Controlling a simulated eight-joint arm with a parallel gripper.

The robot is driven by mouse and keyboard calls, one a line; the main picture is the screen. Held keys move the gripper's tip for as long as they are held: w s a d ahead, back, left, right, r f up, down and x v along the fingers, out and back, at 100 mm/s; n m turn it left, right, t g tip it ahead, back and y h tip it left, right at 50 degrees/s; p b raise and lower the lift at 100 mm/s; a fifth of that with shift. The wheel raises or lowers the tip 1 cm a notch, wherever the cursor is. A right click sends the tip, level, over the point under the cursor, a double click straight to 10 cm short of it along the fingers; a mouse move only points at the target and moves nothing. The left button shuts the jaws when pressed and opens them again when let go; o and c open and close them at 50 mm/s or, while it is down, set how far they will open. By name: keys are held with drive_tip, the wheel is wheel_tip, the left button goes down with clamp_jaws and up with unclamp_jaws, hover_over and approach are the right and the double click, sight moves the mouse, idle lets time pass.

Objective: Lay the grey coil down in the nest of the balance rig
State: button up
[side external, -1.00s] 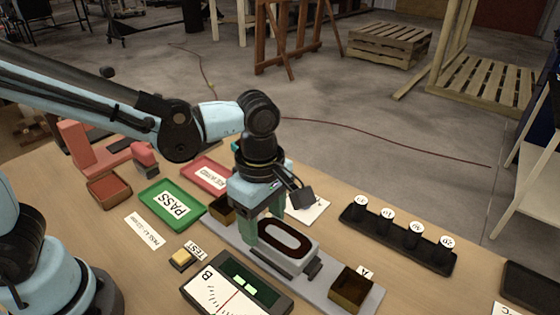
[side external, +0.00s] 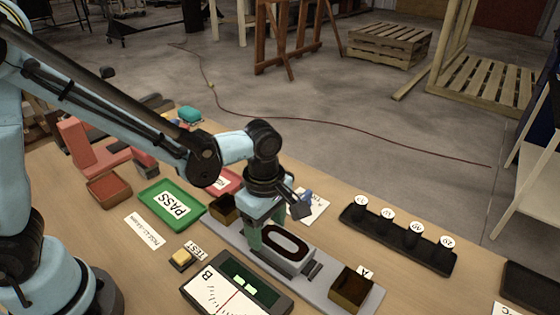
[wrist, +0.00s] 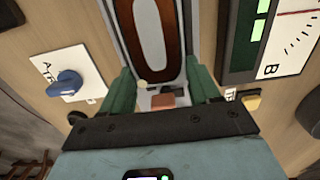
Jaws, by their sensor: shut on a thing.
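The grey coil (side external: 300,262) is a grey block with a dark brown oval ring on top. It lies level over the middle of the balance rig (side external: 328,291), a long grey base. My gripper (side external: 265,238) is shut on the coil's left end, fingers pointing down. In the wrist view the green fingers of my gripper (wrist: 162,92) flank the near end of the coil (wrist: 150,40). The nest is hidden under the coil, and I cannot tell whether the coil touches its floor.
Open brown boxes stand at the rig's far end (side external: 222,208) and near end (side external: 350,287). A meter (side external: 237,287) lies in front, beside a yellow TEST button (side external: 181,258). A blue knob (side external: 307,197) stands behind. A green PASS tray (side external: 172,204) and a black rack (side external: 398,238) flank the rig.

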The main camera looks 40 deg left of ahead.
drive_tip(key=shift+f, duration=0.1)
drive_tip(key=o, duration=1.3)
drive_tip(key=shift+c, duration=0.2)
wheel_tip(320, 180, up, 12)
drive_tip(key=s+a+m+t, duration=0.4)
drive_tip(key=a+m+t, duration=0.3)
drive_tip(key=a+m, duration=0.7)
drive_tip(key=shift+f+m, duration=0.25)
drive_tip(key=shift+m, duration=1.75)
